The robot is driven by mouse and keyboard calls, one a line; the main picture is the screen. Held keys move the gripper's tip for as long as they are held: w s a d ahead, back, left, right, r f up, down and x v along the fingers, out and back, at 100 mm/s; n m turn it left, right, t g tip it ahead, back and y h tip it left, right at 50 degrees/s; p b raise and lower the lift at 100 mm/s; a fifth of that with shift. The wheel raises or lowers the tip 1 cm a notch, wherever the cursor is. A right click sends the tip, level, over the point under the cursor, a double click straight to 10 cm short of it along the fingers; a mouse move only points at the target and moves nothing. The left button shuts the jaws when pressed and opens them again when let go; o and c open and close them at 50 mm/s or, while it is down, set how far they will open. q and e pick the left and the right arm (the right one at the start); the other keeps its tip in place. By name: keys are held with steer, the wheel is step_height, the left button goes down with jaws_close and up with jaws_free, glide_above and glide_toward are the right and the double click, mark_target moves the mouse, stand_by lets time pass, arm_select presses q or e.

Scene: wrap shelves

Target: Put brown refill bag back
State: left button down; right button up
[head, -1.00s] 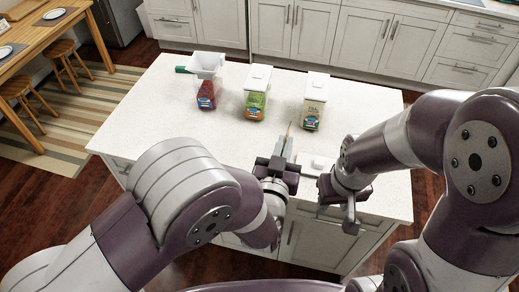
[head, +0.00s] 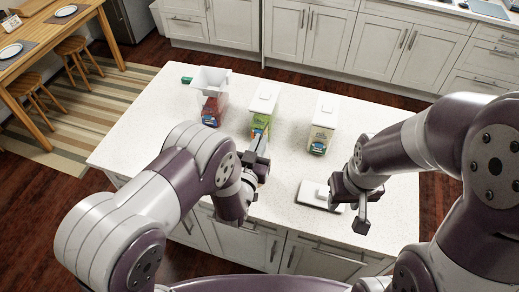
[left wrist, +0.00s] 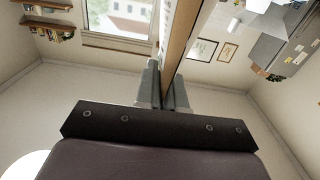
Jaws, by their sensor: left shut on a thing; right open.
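My left gripper (head: 258,160) is above the counter in front of the green-labelled container. It is shut on a thin flat thing with a tan-brown face (left wrist: 178,45), seen almost edge-on in the left wrist view between the fingers (left wrist: 165,92). It may be the brown refill bag; I cannot tell for certain. In the head view it is mostly hidden by the gripper. My right gripper (head: 352,208) is open and empty, near the counter's front edge, right of a flat white lid-like thing (head: 317,195).
On the white counter (head: 150,120) stand a container with red contents and a wide white top (head: 211,95), a green-labelled container (head: 263,108) and a beige-labelled one (head: 323,125), both with white lids. Clear counter lies at the left and far right. Cabinets (head: 330,40) stand behind.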

arm_select(q)
step_height(320, 180, down, 4)
steer(key=shift+p, duration=0.4)
steer(key=shift+f, duration=0.25)
steer(key=c, duration=1.2)
jaws_free()
steer(key=shift+c, duration=0.2)
steer(key=p+v, duration=0.2)
steer(key=v, duration=1)
steer(key=shift+r, duration=0.3)
